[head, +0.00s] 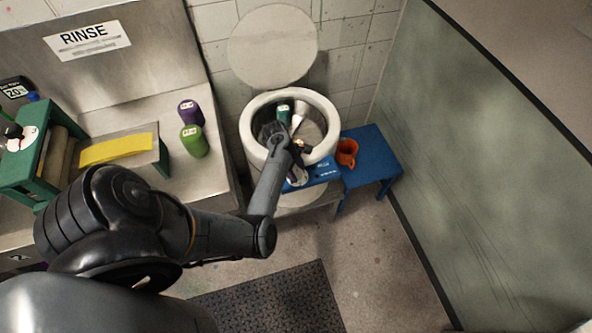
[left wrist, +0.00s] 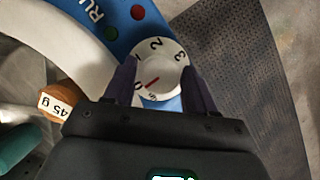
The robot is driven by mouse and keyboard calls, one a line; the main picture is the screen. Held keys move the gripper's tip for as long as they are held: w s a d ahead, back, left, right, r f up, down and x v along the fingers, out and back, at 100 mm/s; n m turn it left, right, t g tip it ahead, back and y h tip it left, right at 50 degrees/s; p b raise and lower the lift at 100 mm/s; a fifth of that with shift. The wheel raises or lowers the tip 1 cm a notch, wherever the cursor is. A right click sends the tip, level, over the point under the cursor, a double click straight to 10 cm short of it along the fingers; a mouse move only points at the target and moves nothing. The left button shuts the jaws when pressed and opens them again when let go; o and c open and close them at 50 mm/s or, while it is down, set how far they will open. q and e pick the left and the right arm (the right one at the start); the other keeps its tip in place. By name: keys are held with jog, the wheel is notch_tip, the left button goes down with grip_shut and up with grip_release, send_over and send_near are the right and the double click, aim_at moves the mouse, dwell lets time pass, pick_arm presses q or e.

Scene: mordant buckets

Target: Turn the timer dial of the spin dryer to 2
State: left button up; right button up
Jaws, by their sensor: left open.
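The spin dryer (head: 249,140) is a white round drum. Its blue control panel (head: 322,170) is on the front, partly hidden by my left arm. In the left wrist view the white timer dial (left wrist: 165,62) sits on the blue panel (left wrist: 92,14), with numerals including 1, 2 and 3 and a short red line near its lower left. My left gripper (left wrist: 160,66) is open, with one dark finger on either side of the dial; I cannot tell whether they touch it. In the head view the left gripper (head: 297,157) is over the dryer's front edge. My right gripper is not in view.
The round lid (head: 272,45) stands open behind the drum. Bottles lie inside the drum. A blue stool (head: 375,160) with an orange mug (head: 347,152) stands to the right. Purple and green (head: 194,141) bottles stand on the steel counter at left. An orange 45 g item (left wrist: 58,102) is near the gripper.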

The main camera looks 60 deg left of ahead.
pick_arm(q)
jog(key=c, duration=0.7)
jog(key=shift+c, duration=0.2)
